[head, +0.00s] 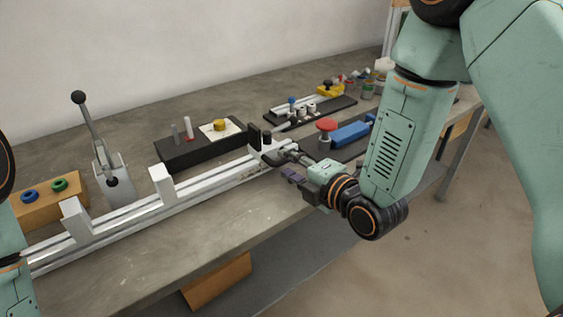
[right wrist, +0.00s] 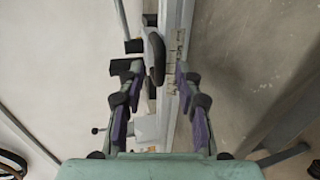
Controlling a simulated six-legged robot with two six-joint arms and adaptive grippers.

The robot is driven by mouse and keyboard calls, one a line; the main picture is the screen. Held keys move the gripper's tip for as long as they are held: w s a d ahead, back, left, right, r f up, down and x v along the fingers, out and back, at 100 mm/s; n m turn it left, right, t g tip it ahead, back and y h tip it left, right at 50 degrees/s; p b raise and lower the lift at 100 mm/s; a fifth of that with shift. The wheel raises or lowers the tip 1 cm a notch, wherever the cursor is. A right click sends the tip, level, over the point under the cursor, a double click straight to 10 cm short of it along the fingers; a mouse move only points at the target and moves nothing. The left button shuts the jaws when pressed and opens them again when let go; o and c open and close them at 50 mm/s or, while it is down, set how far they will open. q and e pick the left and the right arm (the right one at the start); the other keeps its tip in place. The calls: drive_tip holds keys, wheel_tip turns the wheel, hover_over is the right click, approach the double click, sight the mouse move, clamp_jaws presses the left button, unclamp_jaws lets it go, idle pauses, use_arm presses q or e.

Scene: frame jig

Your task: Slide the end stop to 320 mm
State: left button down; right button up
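A long aluminium rail (head: 130,217) runs along the front of the bench. The end stop (head: 254,137), with dark upright parts, sits near its right end. My right gripper (head: 276,155) is at that end of the rail, by the stop. In the right wrist view, the right gripper (right wrist: 154,70) is open, its fingers apart on either side of the rail (right wrist: 171,100). A black rounded knob (right wrist: 155,58), apparently the stop's, lies between the fingertips; contact is not clear. Pale scale marks show beside it, but I cannot read them. My left gripper is not in view.
Two white blocks (head: 162,184) (head: 75,219) stand on the rail further left. A lever clamp (head: 115,180) and a wooden block with rings (head: 50,200) are behind it. A black tray (head: 190,152) and a blue tool with a red knob (head: 350,133) lie near the stop.

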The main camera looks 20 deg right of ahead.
sight(284, 162)
drive_tip(key=x, duration=0.3)
drive_tip(key=shift+s+a+f, duration=0.1)
drive_tip(key=shift+w, duration=0.3)
drive_tip(key=shift+a, duration=0.1)
drive_tip(key=shift+c, duration=0.6)
drive_tip(key=shift+s, duration=0.25)
drive_tip(key=c, duration=0.5)
clamp_jaws()
drive_tip(key=shift+w, duration=0.15)
